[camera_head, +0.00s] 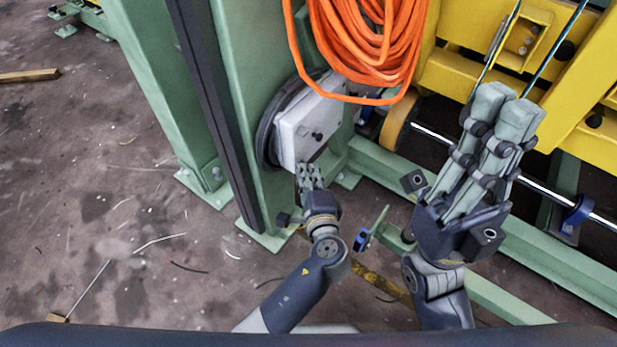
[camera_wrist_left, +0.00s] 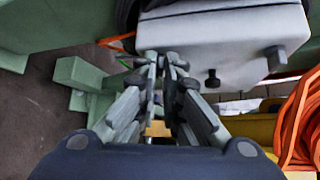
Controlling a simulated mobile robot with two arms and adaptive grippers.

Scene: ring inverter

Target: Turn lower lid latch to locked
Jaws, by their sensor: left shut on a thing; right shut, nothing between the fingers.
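The white box (camera_head: 310,127) is mounted on the green post, its lid facing me with two dark knobs (camera_head: 317,136) on it. It also shows at the top of the left wrist view (camera_wrist_left: 215,40). My left gripper (camera_head: 309,168) is at the box's lower edge, its fingers closed together there. In the left wrist view, the fingertips (camera_wrist_left: 162,60) meet against that edge. The lower lid latch is hidden between the fingers, so its angle cannot be told. My right gripper (camera_head: 507,95) is shut and empty, raised away from the box at the right.
A coil of orange cable (camera_head: 365,45) hangs just above and right of the box. The green post (camera_head: 240,90) stands left of it. Yellow machine beams (camera_head: 480,80) and a green floor rail (camera_head: 545,255) lie to the right. Open floor (camera_head: 100,210) spreads at the left.

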